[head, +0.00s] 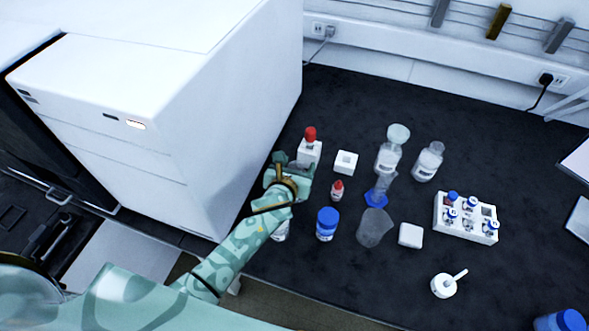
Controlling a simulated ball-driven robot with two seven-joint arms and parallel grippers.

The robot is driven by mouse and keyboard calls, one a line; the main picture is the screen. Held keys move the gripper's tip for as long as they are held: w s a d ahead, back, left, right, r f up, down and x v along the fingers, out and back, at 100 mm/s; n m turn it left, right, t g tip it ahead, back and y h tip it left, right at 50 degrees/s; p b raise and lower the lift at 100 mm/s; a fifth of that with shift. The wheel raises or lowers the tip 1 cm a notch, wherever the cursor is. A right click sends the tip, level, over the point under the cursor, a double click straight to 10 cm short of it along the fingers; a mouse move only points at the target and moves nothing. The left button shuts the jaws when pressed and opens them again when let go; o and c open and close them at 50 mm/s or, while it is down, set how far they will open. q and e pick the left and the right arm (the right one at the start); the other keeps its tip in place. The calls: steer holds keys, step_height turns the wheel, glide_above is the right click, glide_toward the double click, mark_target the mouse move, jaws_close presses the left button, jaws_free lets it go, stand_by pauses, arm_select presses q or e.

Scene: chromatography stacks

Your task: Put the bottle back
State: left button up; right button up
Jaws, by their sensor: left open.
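A white bottle with a red cap (309,153) stands upright on the dark bench beside the big white instrument. My left gripper (296,166) is open at the near left side of this bottle. The fingertips are small and partly hidden, and I cannot tell whether they touch it. Other bottles stand near: a small red-capped one (337,191), a blue-capped one (327,225), and two clear ones (387,158) (427,163) farther back. My right gripper is not in view.
The white instrument (150,120) walls off the left. A white block (346,162), blue-footed cylinder (378,192), beaker (374,228), white box (410,235), vial rack (466,226) and mortar (443,286) stand rightward. A pale object is partly behind my forearm. The bench's back is clear.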

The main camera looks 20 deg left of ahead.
arm_select(q)
steer(key=p+v, duration=0.3)
steer(key=v, duration=0.9)
